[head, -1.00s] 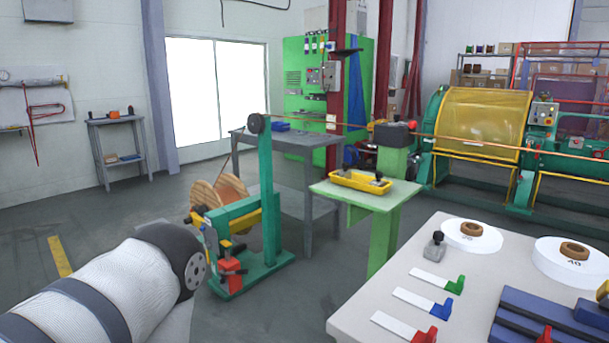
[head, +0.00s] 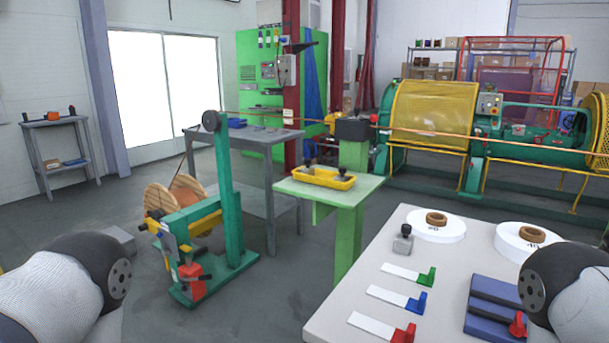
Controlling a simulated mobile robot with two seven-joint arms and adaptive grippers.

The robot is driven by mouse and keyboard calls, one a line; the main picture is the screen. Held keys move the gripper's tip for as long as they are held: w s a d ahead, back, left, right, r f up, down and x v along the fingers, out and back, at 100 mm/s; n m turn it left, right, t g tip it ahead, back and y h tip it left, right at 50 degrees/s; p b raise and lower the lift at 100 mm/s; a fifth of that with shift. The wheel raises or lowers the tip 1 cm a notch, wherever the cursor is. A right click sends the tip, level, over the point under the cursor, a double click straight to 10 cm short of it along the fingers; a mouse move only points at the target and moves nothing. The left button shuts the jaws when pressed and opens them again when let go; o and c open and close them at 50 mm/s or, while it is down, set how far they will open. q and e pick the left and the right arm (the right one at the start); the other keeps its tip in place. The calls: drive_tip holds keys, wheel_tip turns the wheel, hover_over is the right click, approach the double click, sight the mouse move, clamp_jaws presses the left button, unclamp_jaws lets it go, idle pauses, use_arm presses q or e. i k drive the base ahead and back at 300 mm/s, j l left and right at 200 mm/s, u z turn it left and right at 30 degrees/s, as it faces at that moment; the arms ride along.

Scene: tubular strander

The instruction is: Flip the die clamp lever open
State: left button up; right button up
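The die clamp is a dark block (head: 352,128) on top of a green post behind the small green table. A small red knob (head: 373,118), which looks like the end of its lever, shows at the block's right side. The lever's exact angle is too small to tell. A copper-coloured wire passes through at the block's height. Neither gripper is in view. Only rounded links of my arms show, at the lower left and lower right corners, well apart from the clamp.
A yellow tray (head: 321,178) with dark-knobbed parts lies on the green table (head: 287,186). A white table (head: 330,318) in front holds gauges with coloured ends, white discs and a blue block (head: 483,313). A green wire stand (head: 231,190) is at left. Floor between stand and table is clear.

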sight(374, 117)
drive_tip(key=z, duration=0.1)
drive_tip(key=k+l+u, duration=0.1)
drive_tip(key=l, duration=0.2)
drive_tip(key=i+j+z, duration=0.15)
drive_tip(key=j, duration=0.2)
drive_tip(key=i+j+z, duration=0.1)
drive_tip(key=i+j, duration=0.15)
drive_tip(key=i+j+z, duration=0.15)
drive_tip(key=j, duration=0.3)
drive_tip(key=i+j+z, duration=0.1)
drive_tip(key=j, duration=0.3)
drive_tip(key=i+j+z, duration=0.15)
drive_tip(key=j, duration=0.25)
drive_tip(key=i+j+z, duration=0.15)
drive_tip(key=j, duration=0.25)
drive_tip(key=i+j+z, duration=0.1)
drive_tip(key=j, duration=0.35)
drive_tip(key=i, duration=0.05)
